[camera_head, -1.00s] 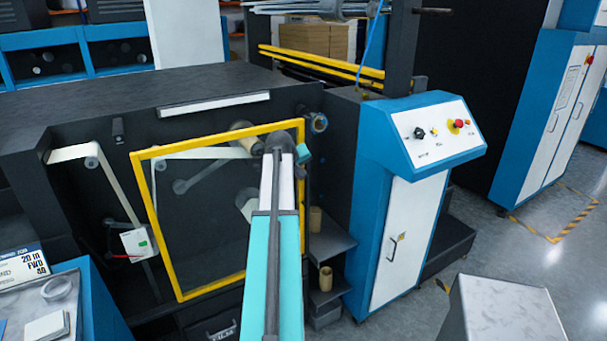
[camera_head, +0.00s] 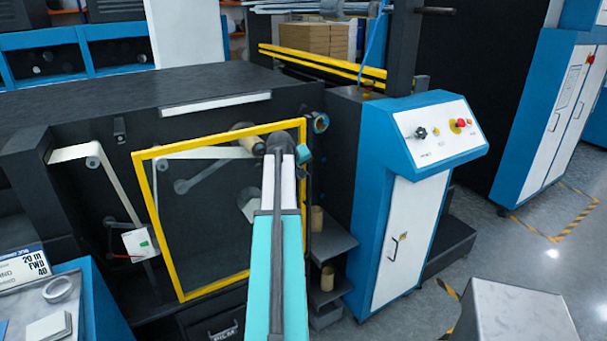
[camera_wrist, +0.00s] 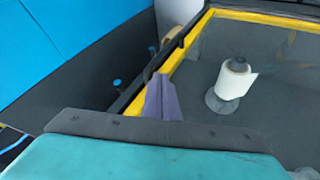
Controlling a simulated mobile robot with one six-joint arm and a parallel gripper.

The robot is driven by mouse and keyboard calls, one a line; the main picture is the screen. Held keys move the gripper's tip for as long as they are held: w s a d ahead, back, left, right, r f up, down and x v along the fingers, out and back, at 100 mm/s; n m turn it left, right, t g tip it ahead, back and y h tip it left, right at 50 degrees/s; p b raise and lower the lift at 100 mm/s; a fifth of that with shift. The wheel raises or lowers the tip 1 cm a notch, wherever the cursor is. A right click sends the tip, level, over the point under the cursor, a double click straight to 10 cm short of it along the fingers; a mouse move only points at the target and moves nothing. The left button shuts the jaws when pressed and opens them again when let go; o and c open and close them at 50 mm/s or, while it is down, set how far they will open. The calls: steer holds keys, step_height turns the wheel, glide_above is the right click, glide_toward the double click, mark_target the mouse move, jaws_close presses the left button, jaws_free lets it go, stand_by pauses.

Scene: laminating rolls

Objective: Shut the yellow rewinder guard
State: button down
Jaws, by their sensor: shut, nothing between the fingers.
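The yellow rewinder guard (camera_head: 163,235) is a yellow frame with a see-through panel on the front of the dark machine. It lies nearly parallel to the machine's front in the head view; I cannot tell whether a small gap is left. My gripper (camera_head: 285,150) is at the guard's right side, and the arm hides much of that edge. In the wrist view the guard's yellow edge (camera_wrist: 198,32) runs beside my gripper (camera_wrist: 163,97), whose fingers are together and empty. Contact with the frame cannot be told. A white roll (camera_wrist: 236,80) shows behind the panel.
A blue control cabinet (camera_head: 378,240) with a sloped button panel stands right of the guard. Dark shelves (camera_head: 335,248) with small rolls are between them. A grey-topped block (camera_head: 510,310) stands at the lower right. A blue table (camera_head: 95,305) is at the lower left.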

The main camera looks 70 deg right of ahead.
steer(key=w+a+r+b, duration=0.2)
steer(key=a+r, duration=0.5)
steer(key=a, duration=0.2)
stand_by(0.4)
steer(key=shift+s+a, duration=0.1)
stand_by(0.5)
